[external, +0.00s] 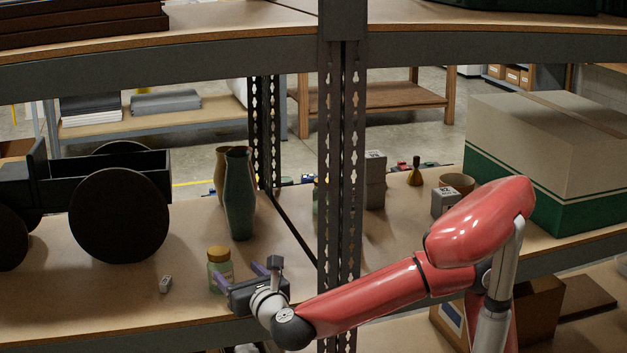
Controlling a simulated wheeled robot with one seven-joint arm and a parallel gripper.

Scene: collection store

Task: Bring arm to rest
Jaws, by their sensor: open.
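My red arm reaches in from the right, across the front of the shelf upright. My gripper (237,274) is open, low over the front of the left shelf bay. Its purple-grey fingers point to the back left. A small jar (220,268) with a yellow-brown lid stands right at the fingers. It partly shows behind them, and I cannot tell whether they touch it.
A metal upright (338,200) stands close to my forearm. A large green-and-white box (545,165) fills the right side.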

